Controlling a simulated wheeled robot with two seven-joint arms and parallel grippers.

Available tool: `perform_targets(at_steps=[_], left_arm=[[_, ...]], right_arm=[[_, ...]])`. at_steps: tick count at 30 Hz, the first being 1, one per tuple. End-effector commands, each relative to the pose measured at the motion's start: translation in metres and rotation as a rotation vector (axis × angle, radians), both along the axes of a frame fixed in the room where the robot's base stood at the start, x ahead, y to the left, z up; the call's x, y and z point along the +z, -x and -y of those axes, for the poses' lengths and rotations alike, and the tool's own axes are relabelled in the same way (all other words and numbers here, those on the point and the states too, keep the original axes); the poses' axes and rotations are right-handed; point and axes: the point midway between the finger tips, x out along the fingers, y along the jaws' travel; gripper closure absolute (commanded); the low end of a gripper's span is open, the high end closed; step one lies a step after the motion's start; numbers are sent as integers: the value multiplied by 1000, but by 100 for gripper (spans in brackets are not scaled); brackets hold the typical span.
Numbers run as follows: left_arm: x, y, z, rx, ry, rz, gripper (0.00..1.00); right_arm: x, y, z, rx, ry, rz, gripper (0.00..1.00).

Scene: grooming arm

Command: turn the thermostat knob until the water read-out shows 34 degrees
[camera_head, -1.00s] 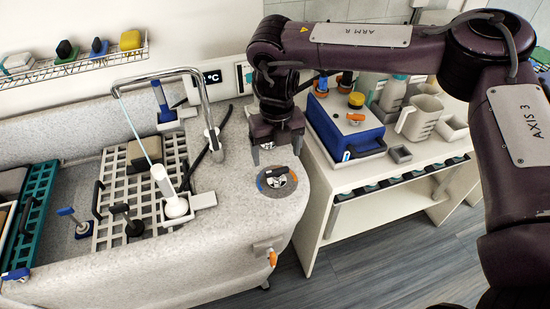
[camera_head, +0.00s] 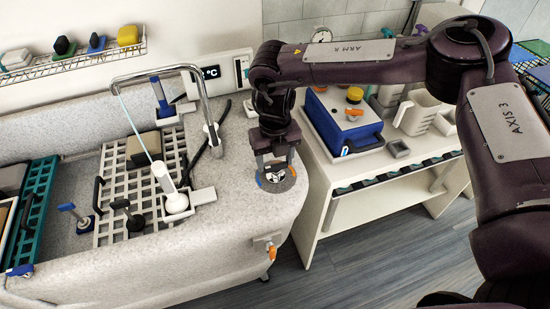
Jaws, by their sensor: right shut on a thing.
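The thermostat knob (camera_head: 275,177) is set in a round dial with blue and orange marks on the right end of the grey tub rim. My right gripper (camera_head: 277,171) points down over the dial, with its fingers on both sides of the knob, shut on it. The gripper partly covers the knob, so its exact angle cannot be told. The water read-out (camera_head: 211,73) is a small dark display on the back wall panel. A °C sign shows on it, but I cannot make out a number. My left gripper is not in view.
A curved tap (camera_head: 205,100) stands left of my right arm. The tub holds a white grate (camera_head: 112,170) with brushes. A blue box (camera_head: 340,125) and pale jugs (camera_head: 420,112) stand on the white side bench. An orange-handled valve (camera_head: 272,252) sits below the dial.

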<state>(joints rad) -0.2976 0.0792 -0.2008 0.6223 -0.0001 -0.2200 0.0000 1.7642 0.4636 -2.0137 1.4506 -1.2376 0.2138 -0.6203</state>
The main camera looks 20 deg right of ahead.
Motion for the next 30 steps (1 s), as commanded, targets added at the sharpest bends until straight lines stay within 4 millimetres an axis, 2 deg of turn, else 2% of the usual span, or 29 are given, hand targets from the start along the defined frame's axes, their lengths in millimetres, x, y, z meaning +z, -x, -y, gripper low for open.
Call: perform_targets(at_steps=[8, 14, 30], left_arm=[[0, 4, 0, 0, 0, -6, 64], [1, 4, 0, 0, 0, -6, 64], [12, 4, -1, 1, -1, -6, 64]], right_arm=[[0, 0, 1, -30, 1, -1, 65], [0, 0, 1, -127, 0, -2, 65], [1, 2, 4, -614, 1, -3, 65]])
